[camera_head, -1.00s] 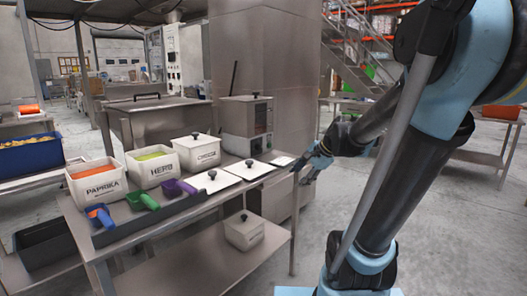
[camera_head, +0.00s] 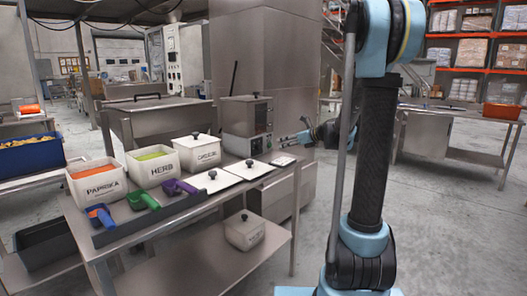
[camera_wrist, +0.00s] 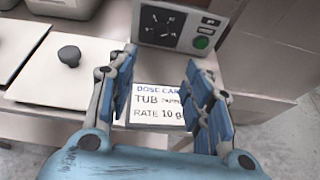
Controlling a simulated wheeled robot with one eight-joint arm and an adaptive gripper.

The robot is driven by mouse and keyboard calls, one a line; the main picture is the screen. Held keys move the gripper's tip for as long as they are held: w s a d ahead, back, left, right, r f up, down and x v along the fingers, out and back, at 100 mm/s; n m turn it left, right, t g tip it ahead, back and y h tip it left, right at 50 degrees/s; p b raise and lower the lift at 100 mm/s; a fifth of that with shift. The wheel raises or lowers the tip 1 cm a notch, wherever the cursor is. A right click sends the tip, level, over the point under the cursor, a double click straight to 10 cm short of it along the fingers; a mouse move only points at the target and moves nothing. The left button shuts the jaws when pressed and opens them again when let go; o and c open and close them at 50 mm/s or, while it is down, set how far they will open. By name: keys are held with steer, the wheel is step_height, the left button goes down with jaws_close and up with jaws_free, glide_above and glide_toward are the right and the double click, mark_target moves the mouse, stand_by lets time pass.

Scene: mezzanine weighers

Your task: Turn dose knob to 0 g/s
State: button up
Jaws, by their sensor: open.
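The dose knob (camera_wrist: 160,22) shows at the top of the wrist view as a dark round dial on a light-framed panel, with marks around it; its exact setting is too small to read. The dosing unit (camera_head: 246,116) is a grey metal box at the table's back right in the head view. My gripper (camera_wrist: 160,62) is open and empty, its blue-padded fingers spread over the near side of the panel and apart from the knob. In the head view my gripper (camera_head: 285,140) is just right of the unit's front.
A dose card (camera_wrist: 158,105) reading "RATE 10 g" lies between and below my fingers. A green button (camera_wrist: 201,43) is on the panel. White lids (camera_head: 248,169), labelled tubs (camera_head: 98,181) and coloured scoops (camera_head: 143,201) stand left. The floor right of the table is open.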

mark_target(261, 148)
steer(key=x, duration=1.6)
steer(key=shift+w+a+f, duration=0.1)
steer(key=shift+a+f, duration=0.15)
steer(key=shift+a, duration=0.1)
steer(key=shift+c, duration=0.5)
steer(key=c, duration=0.9)
